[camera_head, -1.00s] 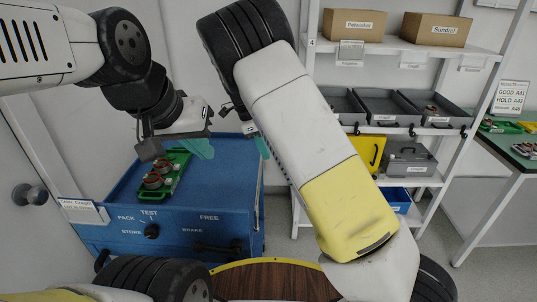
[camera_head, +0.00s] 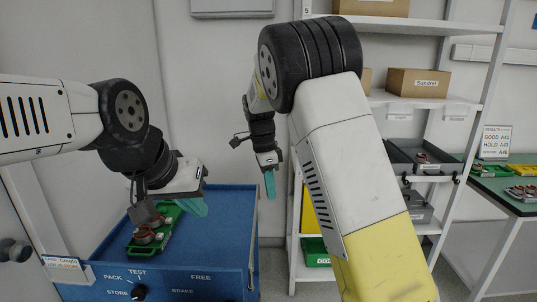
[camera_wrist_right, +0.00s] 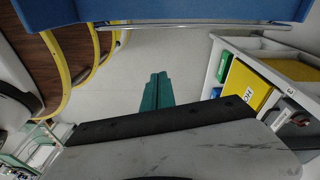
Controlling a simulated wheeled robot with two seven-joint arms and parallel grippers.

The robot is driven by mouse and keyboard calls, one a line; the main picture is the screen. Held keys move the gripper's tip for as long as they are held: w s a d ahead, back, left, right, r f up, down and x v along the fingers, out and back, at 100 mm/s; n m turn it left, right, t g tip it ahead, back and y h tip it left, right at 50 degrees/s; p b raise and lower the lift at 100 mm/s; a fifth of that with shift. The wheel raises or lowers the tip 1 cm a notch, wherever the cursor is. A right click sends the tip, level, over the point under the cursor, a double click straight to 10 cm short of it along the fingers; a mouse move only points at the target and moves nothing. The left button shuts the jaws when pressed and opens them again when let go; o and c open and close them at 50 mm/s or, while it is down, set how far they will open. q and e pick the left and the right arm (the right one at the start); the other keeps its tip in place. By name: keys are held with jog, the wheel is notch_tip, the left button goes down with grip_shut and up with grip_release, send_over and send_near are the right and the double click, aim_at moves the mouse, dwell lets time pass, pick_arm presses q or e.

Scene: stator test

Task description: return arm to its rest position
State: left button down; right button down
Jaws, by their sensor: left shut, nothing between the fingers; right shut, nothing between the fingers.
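My right arm rises from the bottom right of the head view and bends at a black elbow joint. Its gripper (camera_head: 269,184) hangs pointing down, right of the blue cabinet and in front of the shelf unit. In the right wrist view its green fingers (camera_wrist_right: 157,92) are together with nothing between them, above bare floor. My left gripper (camera_head: 193,207) is at the left over the blue cabinet, near the green tray, shut and empty. Its fingertips overlap the cabinet top in the picture; I cannot tell the gap.
The blue cabinet (camera_head: 228,228) carries a green tray (camera_head: 170,222) with copper-coloured parts. A white shelf unit (camera_head: 460,103) with boxes and grey bins stands behind my right arm. A green-topped table (camera_head: 497,196) is at the far right. Floor shows between cabinet and shelf.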

jog(key=s+d+r+n+t+y, duration=0.1)
jog(key=s+d+r+n+t, duration=0.1)
jog(key=s+d+n, duration=0.3)
jog(key=s+d+r+n+t+y, duration=0.1)
jog(key=s+d+r+n, duration=0.3)
jog(key=s, duration=0.7)
jog(key=s+d+r+n+t+y, duration=0.1)
jog(key=s+d+r+n+t, duration=0.2)
jog(key=s+d+r+n, duration=0.2)
jog(key=s+n, duration=0.2)
jog(key=s, duration=0.2)
jog(key=shift+d+t+y, duration=0.3)
jog(key=shift+d+y, duration=0.05)
jog(key=shift+y, duration=0.05)
